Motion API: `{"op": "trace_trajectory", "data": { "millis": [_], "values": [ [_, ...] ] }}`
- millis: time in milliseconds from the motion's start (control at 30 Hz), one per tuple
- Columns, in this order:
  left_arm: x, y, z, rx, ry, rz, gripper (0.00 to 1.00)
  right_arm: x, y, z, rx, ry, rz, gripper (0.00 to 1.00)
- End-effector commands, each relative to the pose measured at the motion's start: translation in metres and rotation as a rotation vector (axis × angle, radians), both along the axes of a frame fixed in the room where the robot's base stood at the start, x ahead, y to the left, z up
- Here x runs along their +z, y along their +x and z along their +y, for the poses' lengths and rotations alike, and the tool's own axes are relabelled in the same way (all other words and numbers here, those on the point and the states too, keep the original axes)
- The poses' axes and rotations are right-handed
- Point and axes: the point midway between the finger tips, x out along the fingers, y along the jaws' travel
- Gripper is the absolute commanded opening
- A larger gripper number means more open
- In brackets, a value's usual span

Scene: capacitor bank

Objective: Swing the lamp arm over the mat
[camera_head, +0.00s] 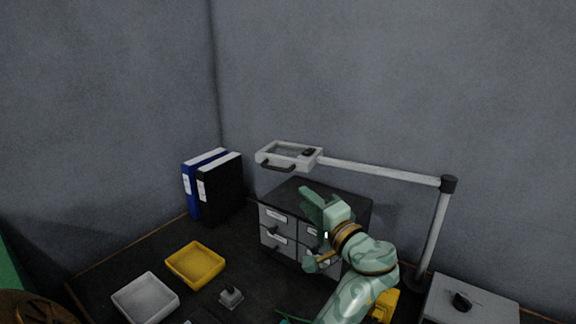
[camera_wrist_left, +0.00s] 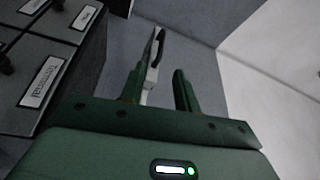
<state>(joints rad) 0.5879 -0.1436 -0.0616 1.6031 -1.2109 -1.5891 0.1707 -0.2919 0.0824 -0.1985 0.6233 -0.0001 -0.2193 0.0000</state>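The lamp has a pale rectangular head (camera_head: 265,157) with a dark handle (camera_head: 277,167) on its near side. Its pale arm (camera_head: 385,172) runs right to a dark joint (camera_head: 449,184) on an upright post (camera_head: 435,235). The head hangs above and behind the drawer cabinet. My left gripper (camera_head: 312,198) is in front of the cabinet, below and right of the lamp head. In the left wrist view its two fingers (camera_wrist_left: 160,88) are apart, with a pale and dark part, probably of the lamp (camera_wrist_left: 152,65), beyond the gap. I cannot make out the mat. My right gripper does not show.
The labelled drawer cabinet (camera_head: 276,226) stands close behind my left gripper. A yellow tray (camera_head: 195,265), a white tray (camera_head: 145,298), a small grey object (camera_head: 230,297) and binders (camera_head: 212,187) are at left. A grey box (camera_head: 470,302) with a black knob is at right.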

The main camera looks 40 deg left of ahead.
Motion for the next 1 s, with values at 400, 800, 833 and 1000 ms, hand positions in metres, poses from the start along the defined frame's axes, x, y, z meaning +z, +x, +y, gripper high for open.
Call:
{"op": "trace_trajectory", "data": {
  "millis": [400,800,833,1000],
  "values": [
    [0.010,0.022,0.082,0.007,0.006,0.000,0.32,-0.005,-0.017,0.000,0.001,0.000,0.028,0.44],
    [0.016,0.042,0.149,0.004,0.003,0.000,0.32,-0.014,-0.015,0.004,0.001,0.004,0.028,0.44],
    [0.017,0.042,0.151,0.004,0.003,0.000,0.32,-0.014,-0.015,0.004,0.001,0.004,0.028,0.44],
    [0.018,0.043,0.155,0.004,0.003,0.000,0.32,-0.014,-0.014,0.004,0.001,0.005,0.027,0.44]
  ]
}}
